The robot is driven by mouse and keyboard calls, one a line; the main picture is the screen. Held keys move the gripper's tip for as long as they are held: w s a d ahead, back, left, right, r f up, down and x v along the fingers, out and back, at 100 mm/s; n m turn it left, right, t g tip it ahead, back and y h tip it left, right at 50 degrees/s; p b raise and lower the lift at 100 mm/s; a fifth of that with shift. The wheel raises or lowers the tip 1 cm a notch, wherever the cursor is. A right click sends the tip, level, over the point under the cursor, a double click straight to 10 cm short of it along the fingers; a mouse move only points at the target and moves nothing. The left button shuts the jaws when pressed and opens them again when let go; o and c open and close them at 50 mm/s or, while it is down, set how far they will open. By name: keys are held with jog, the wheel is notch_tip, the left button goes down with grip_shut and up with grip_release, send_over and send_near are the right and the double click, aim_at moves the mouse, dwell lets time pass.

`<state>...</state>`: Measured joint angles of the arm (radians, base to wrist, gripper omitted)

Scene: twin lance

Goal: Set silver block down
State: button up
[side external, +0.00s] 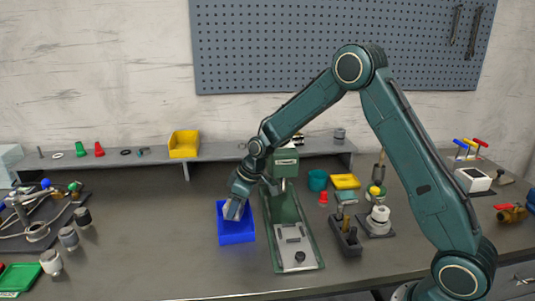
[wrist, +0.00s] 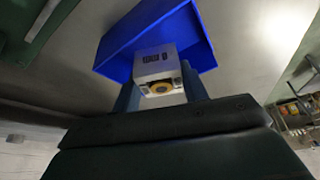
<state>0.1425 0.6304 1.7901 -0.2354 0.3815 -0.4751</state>
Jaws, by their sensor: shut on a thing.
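The silver block (wrist: 156,64) shows in the wrist view between the fingers of my gripper (wrist: 160,92). It has a row of dark marks on one face and a round brass-coloured part in an opening at its near end. My gripper is shut on it. In the side external view my gripper (side external: 236,208) points down at the blue bin (side external: 237,232), and the block is hard to make out there. In the wrist view the blue bin (wrist: 200,45) lies just beyond the block. I cannot tell whether the block touches the bin floor.
A green machine with a long base (side external: 291,243) stands just right of the bin. A dark block holder (side external: 346,238) and a white-topped fixture (side external: 378,220) are further right. A raised shelf (side external: 225,151) with a yellow bin (side external: 184,143) runs behind.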

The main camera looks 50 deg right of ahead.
aim_at(236, 217)
jog(key=shift+f, duration=2)
jog(key=shift+f, duration=0.15)
jog(key=o, duration=1.1)
jog(key=shift+o, duration=0.2)
jog(key=shift+v, duration=3.9)
